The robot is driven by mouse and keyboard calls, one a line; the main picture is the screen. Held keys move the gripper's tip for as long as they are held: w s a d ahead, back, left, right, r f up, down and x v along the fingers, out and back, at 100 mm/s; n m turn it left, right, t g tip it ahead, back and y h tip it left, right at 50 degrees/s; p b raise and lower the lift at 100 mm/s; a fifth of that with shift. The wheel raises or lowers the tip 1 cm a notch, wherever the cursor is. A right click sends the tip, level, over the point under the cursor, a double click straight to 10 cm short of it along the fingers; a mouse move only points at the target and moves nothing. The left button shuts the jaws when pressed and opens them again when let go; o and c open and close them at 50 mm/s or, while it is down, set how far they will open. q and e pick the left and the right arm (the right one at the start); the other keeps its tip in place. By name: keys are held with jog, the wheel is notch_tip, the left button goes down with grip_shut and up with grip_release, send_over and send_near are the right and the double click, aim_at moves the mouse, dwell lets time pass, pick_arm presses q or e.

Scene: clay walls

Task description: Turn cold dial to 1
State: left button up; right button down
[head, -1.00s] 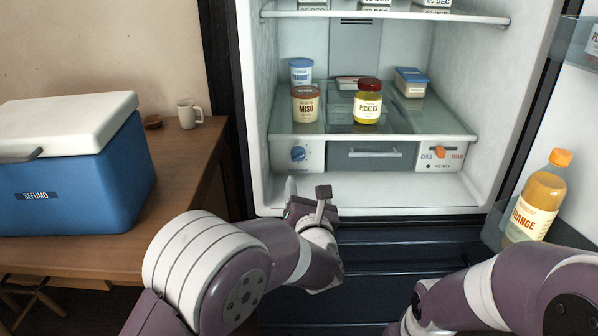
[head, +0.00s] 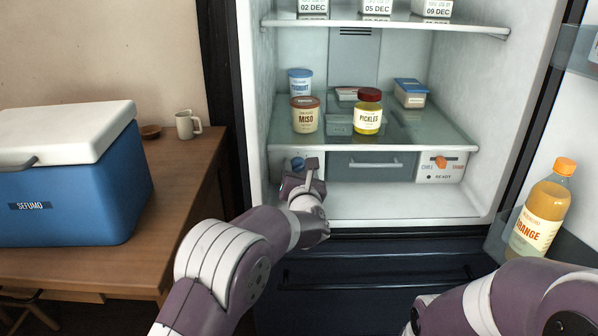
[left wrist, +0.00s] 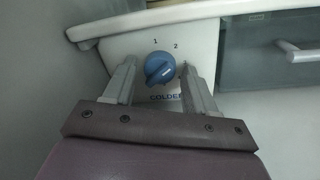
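The cold dial (left wrist: 159,68) is a round blue knob with a raised ridge on a white panel, with "1" and "2" printed above it and "COLDER" below. The ridge is tilted, and I cannot tell which number it points to. In the head view the dial (head: 297,163) is partly hidden by my left gripper (head: 303,175). In the left wrist view my left gripper (left wrist: 158,70) is open, with one finger on each side of the dial and gaps between. My right gripper is out of view; only my right arm shows at lower right.
A grey drawer (head: 372,166) is right of the dial, then a panel with an orange slider (head: 440,162). Miso (head: 305,115) and pickles (head: 368,112) stand on the glass shelf above. An orange bottle (head: 540,215) is in the door at right. A blue cooler (head: 70,195) is at left.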

pick_arm(q)
jog(key=c, duration=0.7)
jog(key=shift+f+b, duration=0.15)
jog(key=shift+b, duration=0.2)
jog(key=shift+c, duration=0.2)
jog(key=n+b, duration=0.7)
jog(key=b, duration=0.4)
jog(key=shift+n+g, duration=0.3)
jog(key=shift+n+h+b, duration=0.3)
jog(key=shift+n+b, duration=1.1)
jog(key=shift+r, duration=0.25)
jog(key=o, duration=1)
jog(key=shift+o, duration=0.2)
